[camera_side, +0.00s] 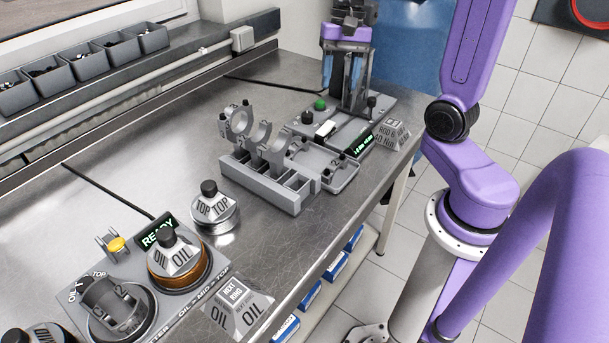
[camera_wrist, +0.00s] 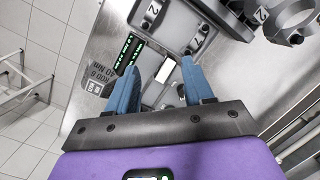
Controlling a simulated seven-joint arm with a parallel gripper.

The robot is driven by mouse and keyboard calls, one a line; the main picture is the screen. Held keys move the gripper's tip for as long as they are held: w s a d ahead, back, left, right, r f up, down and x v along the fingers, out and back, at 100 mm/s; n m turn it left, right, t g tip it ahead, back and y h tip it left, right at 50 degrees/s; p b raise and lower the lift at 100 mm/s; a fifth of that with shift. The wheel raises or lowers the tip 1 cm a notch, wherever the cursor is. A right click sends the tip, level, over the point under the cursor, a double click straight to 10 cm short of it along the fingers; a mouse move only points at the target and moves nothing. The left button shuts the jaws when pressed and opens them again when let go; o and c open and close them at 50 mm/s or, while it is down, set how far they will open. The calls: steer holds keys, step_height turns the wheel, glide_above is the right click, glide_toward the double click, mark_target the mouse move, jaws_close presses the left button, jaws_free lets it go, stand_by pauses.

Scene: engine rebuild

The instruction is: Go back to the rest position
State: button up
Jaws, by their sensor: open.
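My gripper (camera_side: 341,90) is at the far end of the bench, above the grey torque station (camera_side: 347,140). Its two blue fingers point down and stand apart, with nothing between them. In the wrist view my gripper (camera_wrist: 160,65) shows the same open fingers over the station. A white piece (camera_wrist: 166,69) on the station shows between the fingers. The fingers overlap a dark upright part in the side view, so I cannot tell their exact height or whether they touch it.
A grey rack (camera_side: 267,188) with upright ring-ended rods stands beside the station. A silver TOP piece (camera_side: 213,212) stands nearer, by the oil station (camera_side: 200,297). Bins (camera_side: 88,63) line the back wall. Bare bench (camera_side: 130,135) lies behind the rack.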

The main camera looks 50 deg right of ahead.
steer(key=s+a+f+n+h, duration=0.1)
steer(key=s+a+f+n, duration=0.1)
steer(key=s+a+n, duration=0.4)
steer(key=s+a+f+n, duration=0.3)
steer(key=s+a+n, duration=0.4)
steer(key=s+n, duration=0.5)
steer(key=n, duration=0.4)
steer(key=shift+s+a+t+h, duration=0.2)
steer(key=shift+a+t+h, duration=0.1)
steer(key=shift+h, duration=0.1)
